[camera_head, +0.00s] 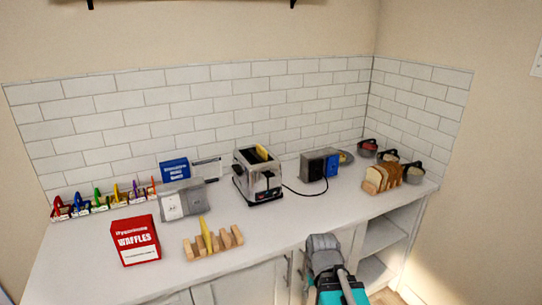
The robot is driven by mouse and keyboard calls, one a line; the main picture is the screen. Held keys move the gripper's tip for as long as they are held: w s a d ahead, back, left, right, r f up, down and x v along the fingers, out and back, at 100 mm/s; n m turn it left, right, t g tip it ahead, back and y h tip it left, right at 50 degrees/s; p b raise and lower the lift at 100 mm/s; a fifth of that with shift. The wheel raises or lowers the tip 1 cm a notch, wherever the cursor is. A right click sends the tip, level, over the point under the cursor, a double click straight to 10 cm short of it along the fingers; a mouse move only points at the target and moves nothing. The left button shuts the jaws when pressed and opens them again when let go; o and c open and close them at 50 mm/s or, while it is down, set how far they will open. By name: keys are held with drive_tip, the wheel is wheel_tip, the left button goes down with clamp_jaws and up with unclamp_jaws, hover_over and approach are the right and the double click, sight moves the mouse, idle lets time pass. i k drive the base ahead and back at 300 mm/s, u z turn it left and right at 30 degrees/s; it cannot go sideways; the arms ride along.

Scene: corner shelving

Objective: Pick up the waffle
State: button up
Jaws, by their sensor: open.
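A thin yellow piece (205,232), which looks like a waffle, stands upright in a wooden rack (236,236) at the front of the counter. Another yellow slice (262,153) sticks out of a slot of the silver toaster (258,178); I cannot tell if it is a waffle. A red box marked WAFFLES (136,241) stands left of the rack. My gripper (323,243) is at the counter's front edge, right of the rack and apart from it. It is open; its fingers are hard to make out.
A second rack holds bread slices (390,174) at the right. Grey boxes (184,203), a blue box (174,170), a black and blue box (320,165), small pots (413,172) and colourful holders (100,200) line the back. A toaster cord crosses the counter. The front right counter is clear.

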sight(261, 151)
drive_tip(key=u, duration=0.1)
drive_tip(key=i, duration=0.65)
drive_tip(key=u, duration=0.55)
